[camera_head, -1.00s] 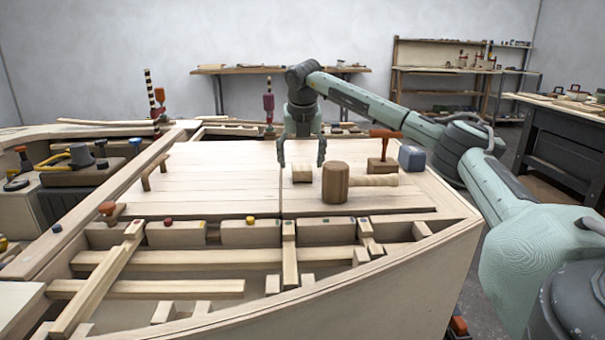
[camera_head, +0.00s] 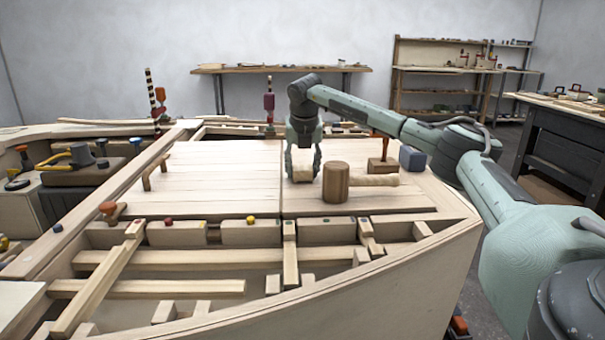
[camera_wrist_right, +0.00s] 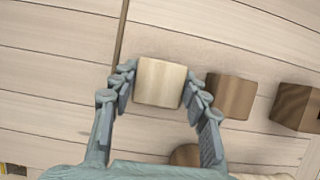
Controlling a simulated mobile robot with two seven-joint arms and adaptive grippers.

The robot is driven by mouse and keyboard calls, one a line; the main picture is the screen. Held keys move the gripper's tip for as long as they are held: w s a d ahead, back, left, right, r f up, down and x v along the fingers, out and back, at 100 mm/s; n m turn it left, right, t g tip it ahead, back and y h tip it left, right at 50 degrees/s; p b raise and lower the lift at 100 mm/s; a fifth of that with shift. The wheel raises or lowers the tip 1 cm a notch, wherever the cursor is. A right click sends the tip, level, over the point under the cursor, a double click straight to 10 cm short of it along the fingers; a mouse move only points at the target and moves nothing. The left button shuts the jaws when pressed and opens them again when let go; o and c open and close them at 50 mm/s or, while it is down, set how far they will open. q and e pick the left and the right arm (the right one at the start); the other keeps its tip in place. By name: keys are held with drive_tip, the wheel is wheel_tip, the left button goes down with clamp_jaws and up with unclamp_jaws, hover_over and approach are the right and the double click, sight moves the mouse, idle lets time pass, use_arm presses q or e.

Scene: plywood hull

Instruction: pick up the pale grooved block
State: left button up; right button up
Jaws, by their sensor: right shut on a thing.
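The pale block (camera_head: 301,165) is on the plywood deck, left of the wooden mallet, in the head view. My right gripper (camera_head: 303,168) is lowered over it from above and shut on it, one finger on each side. In the right wrist view the block (camera_wrist_right: 160,83) sits between the two fingertips (camera_wrist_right: 158,88). Its grooves cannot be made out, and whether it touches the deck cannot be told. My left gripper is not in view.
The wooden mallet (camera_head: 336,183) stands close to the right of the block, its handle (camera_head: 375,180) pointing right. A block with an orange handle (camera_head: 383,164) and a blue-grey block (camera_head: 412,158) are farther right.

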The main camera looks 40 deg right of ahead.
sight(297, 165)
drive_tip(key=shift+r, duration=0.1)
drive_tip(key=shift+r, duration=0.3)
drive_tip(key=r, duration=0.2)
drive_tip(key=a+r, duration=0.1)
drive_tip(key=r, duration=0.1)
drive_tip(key=shift+w+a, duration=0.2)
drive_tip(key=w+a+r, duration=0.1)
drive_tip(key=a+r, duration=0.5)
drive_tip(key=a, duration=0.4)
drive_tip(key=shift+w, duration=0.25)
drive_tip(key=shift+a+r, duration=0.1)
